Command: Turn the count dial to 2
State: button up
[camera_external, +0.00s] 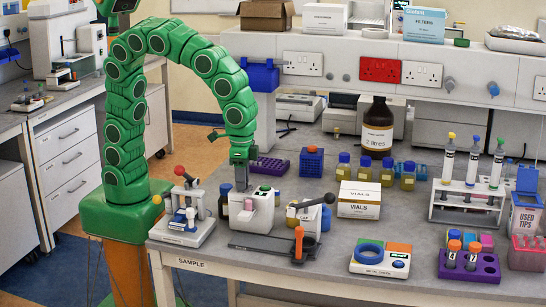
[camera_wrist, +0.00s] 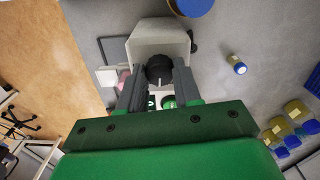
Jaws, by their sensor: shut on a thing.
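The count dial is a black round knob (camera_wrist: 159,70) with a pale mark on its near side, set on a small off-white machine (camera_wrist: 150,32). In the external view the machine (camera_external: 262,217) stands near the table's front edge. My gripper (camera_wrist: 159,80) points down with one dark finger on each side of the dial, shut on it. A green button (camera_wrist: 168,102) sits beside the dial, partly covered by my gripper. I cannot read any dial numbers.
A device with a red-knobbed lever (camera_external: 186,208) stands left of the machine. A capping device (camera_external: 305,215) and an orange-handled tool (camera_external: 298,245) stand to its right. A vials box (camera_external: 358,205) is further right. Bare grey table lies between the vials box and the rack.

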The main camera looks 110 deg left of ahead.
jog(key=o, duration=1.1)
jog(key=shift+c, duration=0.2)
jog(key=shift+r, duration=0.1)
notch_tip(320, 180, up, 7)
jog(key=shift+f, duration=0.15)
jog(key=shift+r, duration=0.5)
